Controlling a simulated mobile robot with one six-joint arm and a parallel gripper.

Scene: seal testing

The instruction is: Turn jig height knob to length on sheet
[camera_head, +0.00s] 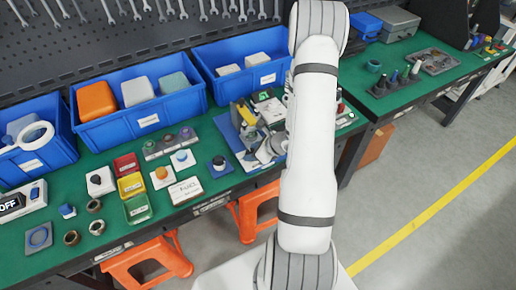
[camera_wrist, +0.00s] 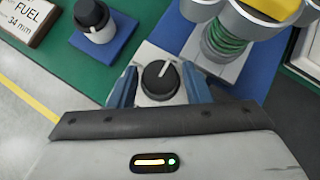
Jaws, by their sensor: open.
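In the wrist view a black round knob (camera_wrist: 160,78) with a white pointer line sits on a pale block. The line points up and slightly right in the picture. My gripper (camera_wrist: 160,90) is open, with one blue-grey finger on each side of the knob; gaps show beside it. The jig's green spring (camera_wrist: 222,48) stands behind right. A card (camera_wrist: 30,18) at top left reads "FUEL 34 mm". In the head view my gripper (camera_head: 268,150) is at the jig (camera_head: 247,118), and my arm hides part of the jig; the knob cannot be made out there.
A second black knob (camera_wrist: 91,14) on a white base stands on a blue pad, left of the gripper; it also shows in the head view (camera_head: 218,162). Blue bins (camera_head: 145,118) line the back of the green bench. Small coloured trays (camera_head: 131,186) stand further left.

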